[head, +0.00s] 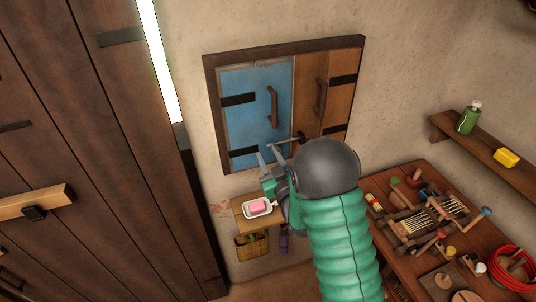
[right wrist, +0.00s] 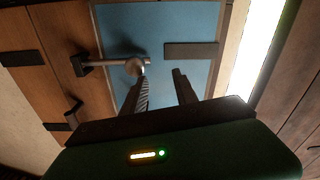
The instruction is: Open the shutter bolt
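The shutter has a blue leaf (head: 240,112) on the left and a brown leaf (head: 341,96) on the right, both closed in a dark frame. The metal bolt (head: 284,141) lies across the seam low on the leaves. In the right wrist view the bolt's rod (right wrist: 106,63) runs from a dark bracket to a round knob (right wrist: 135,67) in front of the blue leaf (right wrist: 186,25). My right gripper (head: 268,158) is open and empty just below the bolt. Its fingers (right wrist: 160,85) point at the blue leaf, the left one close to the knob; contact cannot be told. My left gripper is out of view.
A small shelf (head: 240,223) with pink soap in a white dish (head: 257,208) sits below the shutter. A cluttered workbench (head: 410,265) stands right, under a wall shelf (head: 485,150). A large plank door (head: 85,150) fills the left.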

